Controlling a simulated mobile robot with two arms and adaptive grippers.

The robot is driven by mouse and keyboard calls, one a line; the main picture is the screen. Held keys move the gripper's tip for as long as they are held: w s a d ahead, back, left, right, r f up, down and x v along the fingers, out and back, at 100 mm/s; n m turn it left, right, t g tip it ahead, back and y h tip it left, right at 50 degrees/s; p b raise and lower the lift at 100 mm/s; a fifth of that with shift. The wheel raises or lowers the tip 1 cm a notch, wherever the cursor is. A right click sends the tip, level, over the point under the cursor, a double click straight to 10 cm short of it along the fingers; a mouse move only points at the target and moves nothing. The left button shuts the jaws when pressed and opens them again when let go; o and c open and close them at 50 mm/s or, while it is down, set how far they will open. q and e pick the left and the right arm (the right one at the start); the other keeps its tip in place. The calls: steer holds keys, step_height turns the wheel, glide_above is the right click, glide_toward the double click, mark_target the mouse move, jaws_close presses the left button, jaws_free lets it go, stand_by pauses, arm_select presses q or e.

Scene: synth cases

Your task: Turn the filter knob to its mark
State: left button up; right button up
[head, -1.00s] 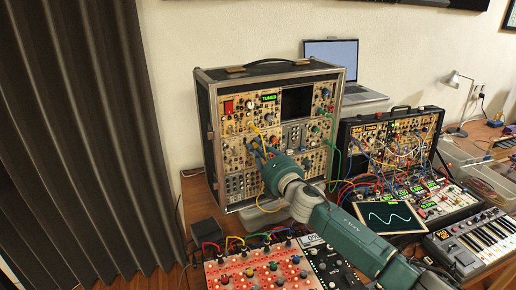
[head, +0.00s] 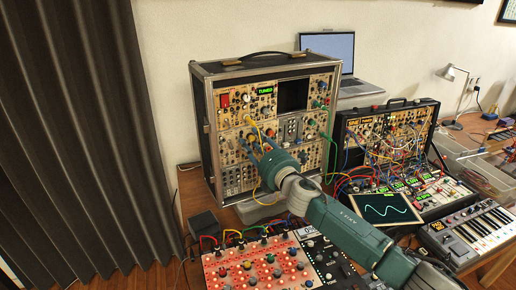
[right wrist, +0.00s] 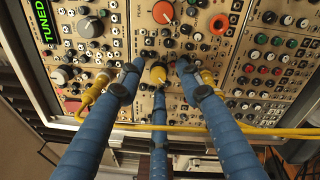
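The tall synth case (head: 203,115) stands upright on the table, its tan panel full of knobs and jacks. My right gripper (head: 247,144) reaches the middle left of this panel from the front. In the right wrist view, its three blue fingers (right wrist: 158,76) point at the panel with their tips apart. My left gripper is not in view.
Yellow cables (right wrist: 200,130) cross near the fingers, with plugs (right wrist: 95,88) beside them. A red-panelled unit (head: 258,270) lies in front of the case. A smaller synth case (head: 437,125), scope screen (head: 388,208) and keyboard (head: 480,233) stand to the right. A laptop (head: 328,48) is behind.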

steer(key=v, duration=1.1)
steer(key=shift+s+d, duration=0.15)
steer(key=shift+s, duration=0.2)
steer(key=shift+f, duration=0.1)
